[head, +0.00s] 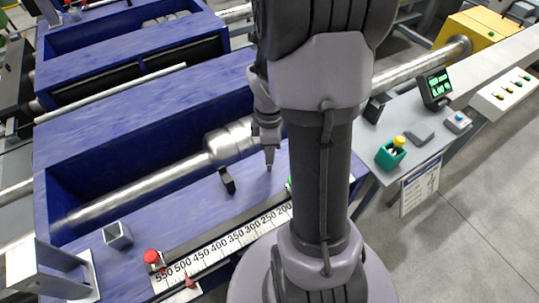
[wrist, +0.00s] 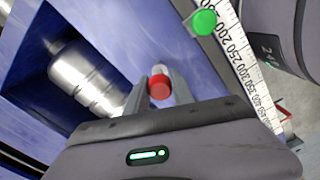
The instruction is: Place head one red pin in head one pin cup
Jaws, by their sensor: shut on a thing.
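My gripper (wrist: 160,80) is shut on a red-topped pin (wrist: 160,88), with its fingers on both sides of it in the wrist view. In the head view my gripper (head: 268,163) is over the blue machine bed, right of a black clip-like piece; the held pin cannot be made out there. A small open grey square cup (head: 117,235) stands on the blue surface at the lower left, well away from my gripper; I cannot tell if it is head one's pin cup.
A printed scale (head: 220,247) runs along the front edge. A green-topped piece (wrist: 204,22) stands beside it. A steel shaft (head: 140,192) lies in the blue trough. A teal holder (head: 391,154) stands on the right-hand side table. My arm hides the middle of the head view.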

